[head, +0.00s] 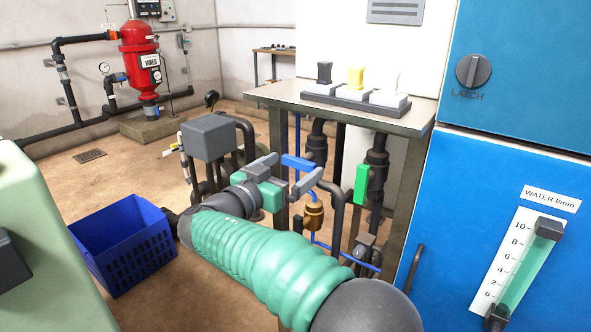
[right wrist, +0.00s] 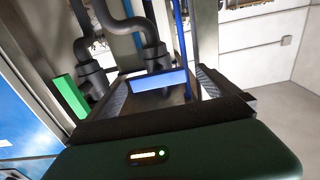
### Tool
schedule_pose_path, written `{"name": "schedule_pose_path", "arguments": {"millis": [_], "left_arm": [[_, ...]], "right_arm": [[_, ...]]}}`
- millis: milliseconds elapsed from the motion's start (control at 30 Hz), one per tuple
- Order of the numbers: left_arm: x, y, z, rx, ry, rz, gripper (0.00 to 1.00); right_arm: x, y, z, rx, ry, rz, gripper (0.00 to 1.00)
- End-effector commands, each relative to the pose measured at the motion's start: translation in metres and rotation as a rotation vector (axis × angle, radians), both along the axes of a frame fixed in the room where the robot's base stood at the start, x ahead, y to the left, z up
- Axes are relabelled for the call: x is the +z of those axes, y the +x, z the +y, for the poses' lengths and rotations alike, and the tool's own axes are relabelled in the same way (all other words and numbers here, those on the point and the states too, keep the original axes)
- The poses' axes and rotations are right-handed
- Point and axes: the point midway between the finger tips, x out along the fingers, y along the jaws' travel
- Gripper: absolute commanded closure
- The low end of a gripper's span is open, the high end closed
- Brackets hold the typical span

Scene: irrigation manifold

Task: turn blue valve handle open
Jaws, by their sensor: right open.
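The blue valve handle (head: 298,162) is a flat bar on the pipework under the bench, just beyond my right gripper (head: 285,174). In the right wrist view the blue handle (right wrist: 160,80) lies crosswise in the gap between the two fingers. My right gripper is open, with one finger on each side of the handle's line of sight. I cannot tell whether a finger touches it. A green handle (head: 361,183) stands upright on the pipe to the right, and it also shows at left in the right wrist view (right wrist: 68,96). My left gripper is not in view.
A bench (head: 330,112) with black, yellow and white switches stands above the pipes. A blue cabinet (head: 480,190) with a water gauge is close on the right. A blue crate (head: 125,245) is on the floor at left, and a grey box (head: 209,137) stands behind my gripper.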

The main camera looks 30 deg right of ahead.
Motion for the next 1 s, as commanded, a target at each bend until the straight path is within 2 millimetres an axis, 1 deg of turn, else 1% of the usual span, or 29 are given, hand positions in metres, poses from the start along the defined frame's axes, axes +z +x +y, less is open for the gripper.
{"name": "schedule_pose_path", "arguments": {"millis": [33,100,233,433,900,1000], "left_arm": [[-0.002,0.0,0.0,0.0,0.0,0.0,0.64],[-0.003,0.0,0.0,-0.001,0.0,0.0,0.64],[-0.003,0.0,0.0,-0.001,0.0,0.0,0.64],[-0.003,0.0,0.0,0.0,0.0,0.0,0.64],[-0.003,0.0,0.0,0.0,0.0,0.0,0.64],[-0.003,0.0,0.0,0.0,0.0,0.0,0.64]], "right_arm": [[-0.001,0.003,-0.008,-0.002,0.001,-0.001,0.01],[-0.001,0.006,-0.016,-0.002,0.0,0.0,0.01],[0.0,0.009,-0.02,0.0,0.0,0.002,0.01],[0.0,0.009,-0.02,0.001,0.0,0.002,0.01],[0.0,0.009,-0.02,0.001,0.0,0.003,0.62],[0.0,0.009,-0.021,0.001,-0.001,0.004,0.63]]}}
